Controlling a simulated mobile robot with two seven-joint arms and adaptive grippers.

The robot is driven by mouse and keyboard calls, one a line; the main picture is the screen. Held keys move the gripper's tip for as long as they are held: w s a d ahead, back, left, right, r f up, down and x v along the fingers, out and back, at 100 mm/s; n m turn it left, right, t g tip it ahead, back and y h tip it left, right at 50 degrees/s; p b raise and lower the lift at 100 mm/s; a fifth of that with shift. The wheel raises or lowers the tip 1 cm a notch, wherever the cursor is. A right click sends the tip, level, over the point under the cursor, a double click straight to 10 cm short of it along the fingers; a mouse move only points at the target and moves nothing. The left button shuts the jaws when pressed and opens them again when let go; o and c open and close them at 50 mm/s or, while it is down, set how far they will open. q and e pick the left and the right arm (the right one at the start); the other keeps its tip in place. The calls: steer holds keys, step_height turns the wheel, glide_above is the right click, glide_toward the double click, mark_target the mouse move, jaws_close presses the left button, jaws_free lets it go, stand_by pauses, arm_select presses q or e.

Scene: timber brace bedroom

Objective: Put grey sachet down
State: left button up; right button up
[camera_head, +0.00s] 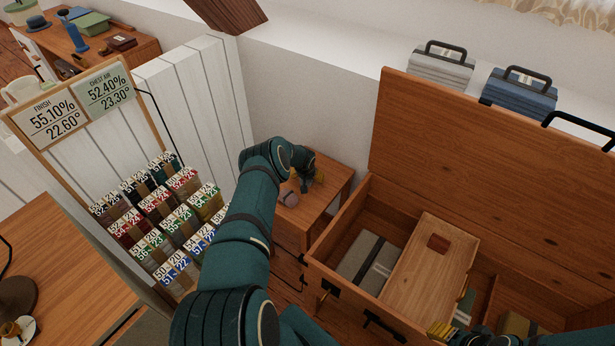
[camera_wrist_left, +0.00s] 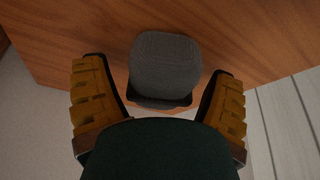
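A small grey rounded item, which looks like the grey sachet (camera_head: 288,198), rests on the small wooden bedside table (camera_head: 318,205) near its left edge. In the left wrist view the grey sachet (camera_wrist_left: 165,65) shows between the two yellow-padded fingers, with a gap on each side. My left gripper (camera_wrist_left: 162,90) is open and empty over the table; in the head view it is mostly hidden behind my own wrist (camera_head: 308,182). My right gripper (camera_head: 442,331) shows only partly at the bottom edge, by the chest.
An open wooden chest (camera_head: 345,222) stands right of the table, holding a wooden tray (camera_head: 425,265) and a grey box (camera_head: 370,260). A rack of numbered packets (camera_head: 160,220) stands at left. Boxes with handles (camera_head: 440,68) sit on the ledge behind.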

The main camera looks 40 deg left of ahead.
arm_select(q)
steer(key=shift+r, duration=0.2)
steer(key=p+v, duration=0.5)
steer(key=v, duration=0.6)
steer(key=shift+r, duration=0.15)
steer(key=shift+s+r, duration=0.2)
steer(key=shift+r, duration=0.1)
steer(key=s+d+r+m+h, duration=0.1)
steer(key=s+d+r+h, duration=0.15)
steer(key=d, duration=1.15)
steer(key=s+d+r+m+h, duration=0.1)
steer(key=s+d+h, duration=0.15)
steer(key=d, duration=1.05)
steer(key=s+d+r+m+g, duration=0.1)
steer(key=s+d+r, duration=0.2)
steer(key=s+d, duration=0.5)
steer(key=s+d+r+m+g+h, duration=0.1)
steer(key=s+d+r, duration=0.3)
steer(key=s+d, duration=0.3)
steer(key=s, duration=0.4)
steer(key=shift+d, duration=0.4)
